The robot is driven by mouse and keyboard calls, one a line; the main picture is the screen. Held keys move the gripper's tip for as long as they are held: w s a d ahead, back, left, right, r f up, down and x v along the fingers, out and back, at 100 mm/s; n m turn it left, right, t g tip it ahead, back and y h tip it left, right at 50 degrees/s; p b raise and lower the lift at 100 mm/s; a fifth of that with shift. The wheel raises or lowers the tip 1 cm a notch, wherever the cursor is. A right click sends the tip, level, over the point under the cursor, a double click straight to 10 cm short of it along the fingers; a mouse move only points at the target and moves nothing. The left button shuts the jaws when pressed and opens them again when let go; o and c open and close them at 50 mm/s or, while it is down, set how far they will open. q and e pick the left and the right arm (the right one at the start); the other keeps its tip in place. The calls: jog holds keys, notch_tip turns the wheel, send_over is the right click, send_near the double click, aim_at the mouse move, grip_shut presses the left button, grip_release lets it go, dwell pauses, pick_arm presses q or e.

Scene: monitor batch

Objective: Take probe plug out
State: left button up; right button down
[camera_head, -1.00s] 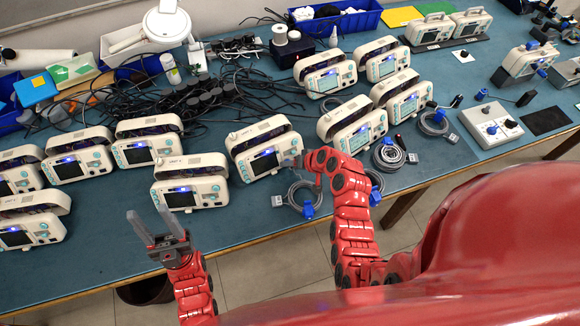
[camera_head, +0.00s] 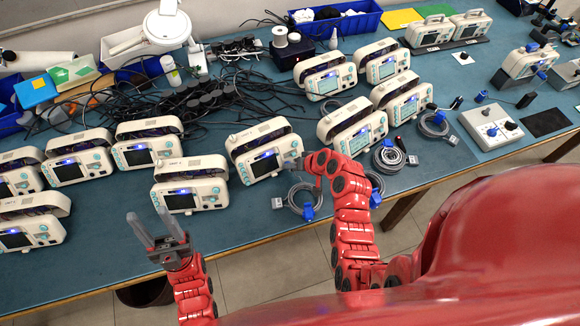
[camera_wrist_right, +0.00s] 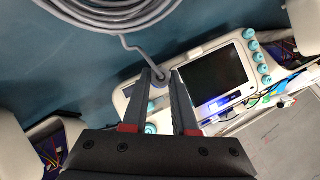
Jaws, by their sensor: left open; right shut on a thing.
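A white monitor (camera_head: 262,150) with a dark screen stands in the middle of the front row, and it also shows in the right wrist view (camera_wrist_right: 238,42). My right gripper (camera_head: 297,163) is at the right end of its front face. In the right wrist view its fingers (camera_wrist_right: 160,76) are closed around the grey round probe plug (camera_wrist_right: 157,79), which sits against the monitor's front. A grey cable (camera_wrist_right: 128,44) runs from the plug to a coil. Whether the plug is seated in its socket is hidden by the fingers. My left gripper (camera_head: 155,232) is open and empty near the table's front edge.
A coiled cable with a blue tie (camera_head: 308,212) lies by my right gripper. Another monitor (camera_head: 190,185) stands close on the left, and a lit one (camera_head: 354,130) at the right. Black cables (camera_head: 205,95) clutter the table behind. The table front (camera_head: 110,262) is clear.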

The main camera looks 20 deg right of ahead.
jog(key=shift+s, duration=0.1)
jog(key=shift+s+d+r, duration=0.2)
jog(key=shift+s+r, duration=0.2)
jog(key=shift+s, duration=0.1)
jog(key=shift+s+r, duration=0.2)
jog(key=shift+s, duration=0.5)
jog(key=shift+s+d+r+p, duration=0.15)
jog(key=shift+s+r, duration=0.15)
jog(key=shift+s, duration=0.25)
jog(key=shift+s+d+r+p, duration=0.15)
jog(key=shift+s+r, duration=0.1)
jog(key=shift+s, duration=0.25)
